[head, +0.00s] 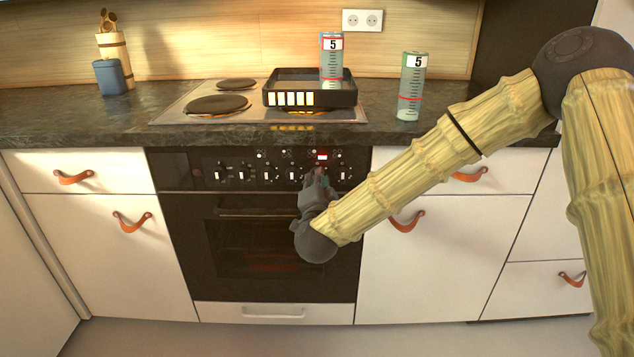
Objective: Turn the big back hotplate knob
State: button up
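The oven's black control panel (185,170) carries a row of several knobs with white marks, among them one at the left (217,173) and one at the right end (346,174). My gripper (318,178) is in front of the panel's right part, at a knob just left of the right-end one. It hides most of that knob, and I cannot tell whether its fingers touch it or are closed. A small red light (322,157) shows just above my gripper. Knob labels are too small to read, so I cannot tell which knob belongs to the big back hotplate.
Another cylinder (412,88) stands on the counter (470,125). Two left hotplates (217,105) are bare. Leather pulls (406,221) stick out nearby.

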grip_shut()
jog(key=shift+r, duration=0.1)
jog(key=shift+n+p, duration=4.8)
jog(key=shift+n, duration=1.2)
jog(key=o, duration=0.6)
grip_release()
jog(key=shift+s, duration=0.1)
